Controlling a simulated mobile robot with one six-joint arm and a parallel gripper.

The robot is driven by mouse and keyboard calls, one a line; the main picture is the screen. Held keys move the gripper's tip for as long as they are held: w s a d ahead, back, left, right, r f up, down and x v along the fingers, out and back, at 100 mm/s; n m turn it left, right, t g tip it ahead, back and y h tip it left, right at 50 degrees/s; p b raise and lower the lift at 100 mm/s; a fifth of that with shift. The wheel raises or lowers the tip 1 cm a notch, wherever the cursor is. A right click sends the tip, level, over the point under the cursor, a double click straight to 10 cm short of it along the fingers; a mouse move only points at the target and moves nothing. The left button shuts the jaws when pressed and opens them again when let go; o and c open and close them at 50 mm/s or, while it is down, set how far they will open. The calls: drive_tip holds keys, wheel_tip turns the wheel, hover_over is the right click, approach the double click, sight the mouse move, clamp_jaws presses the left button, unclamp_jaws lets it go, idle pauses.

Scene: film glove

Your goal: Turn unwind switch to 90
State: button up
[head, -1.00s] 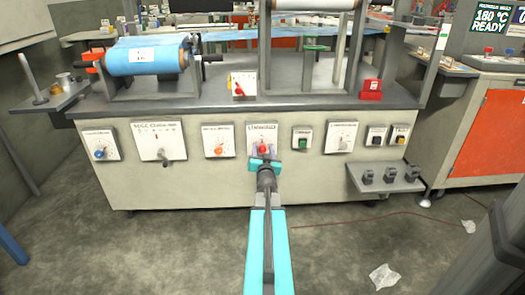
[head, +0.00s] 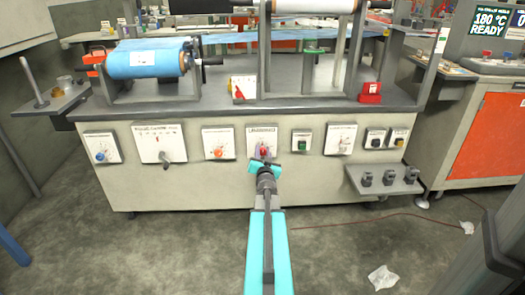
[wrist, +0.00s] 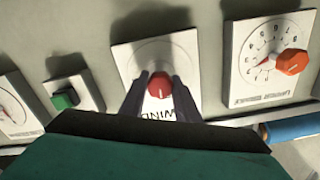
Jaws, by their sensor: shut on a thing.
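The unwind switch is a red knob (wrist: 160,84) on a white plate (wrist: 126,62) on the machine's front panel. In the wrist view the plate's lettering is partly covered and only "WIND" reads. The knob has a pale mark on its face. My gripper (wrist: 159,92) has its two dark fingers on either side of the knob, shut on it. In the head view the gripper (head: 264,160) is in front of the plate, its teal body tilted, and the red knob (head: 263,150) shows just above it. The angle on the scale is too small to read.
In the head view an orange dial (head: 218,153) is left of the switch and a green button (head: 302,144) right of it. A grey shelf (head: 400,187) juts out at lower right. A blue film roll (head: 146,60) lies on the bench above.

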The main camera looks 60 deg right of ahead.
drive_tip(key=m+p, duration=0.1)
drive_tip(key=p, duration=0.1)
drive_tip(key=m+p, duration=0.1)
drive_tip(key=m, duration=0.1)
drive_tip(key=shift+s+d+r+m+p, duration=0.1)
drive_tip(key=shift+r+m+p, duration=0.05)
drive_tip(key=shift+m+p, duration=0.2)
drive_tip(key=m+p, duration=0.3)
drive_tip(key=m, duration=0.1)
drive_tip(key=shift+m, duration=0.25)
drive_tip(key=m+p, duration=0.2)
drive_tip(key=m, duration=0.2)
drive_tip(key=shift+s+f+m+p, duration=0.15)
drive_tip(key=shift+m+p, duration=0.25)
drive_tip(key=shift+m, duration=0.75)
drive_tip(key=shift+w+f+m+p, duration=0.1)
drive_tip(key=shift+m+p, duration=0.3)
drive_tip(key=shift+m, duration=0.75)
drive_tip(key=o, duration=1)
drive_tip(key=shift+o, duration=0.2)
